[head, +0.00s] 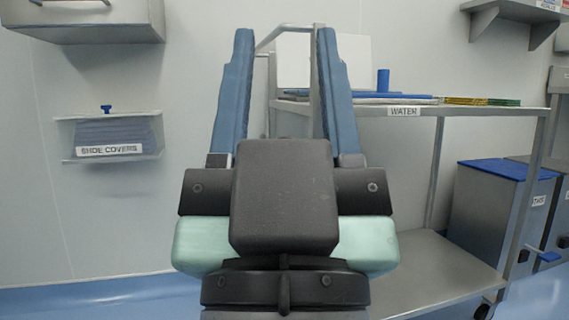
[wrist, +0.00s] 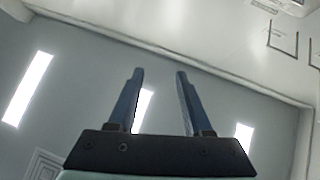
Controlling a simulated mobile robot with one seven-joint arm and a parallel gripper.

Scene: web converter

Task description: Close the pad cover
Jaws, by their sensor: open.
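My gripper (head: 285,38) is open and empty, its two blue fingers pointing up in the middle of the head view. It also shows in the wrist view (wrist: 160,72), against the ceiling and lights. Behind the fingers in the head view, an upright white panel (head: 354,62) stands at the back of a metal cart. It may be the raised pad cover, but I cannot tell for sure. My right finger hides part of it, and its lower part and any hinge are not clear. No contact between gripper and panel shows.
The metal cart (head: 470,110), labelled WATER, holds flat blue items and a blue cylinder (head: 383,80). Its lower shelf (head: 440,268) sticks out at right. A blue-lidded bin (head: 495,205) stands beyond. A shoe-cover holder (head: 108,137) and a cabinet (head: 85,20) hang on the left wall.

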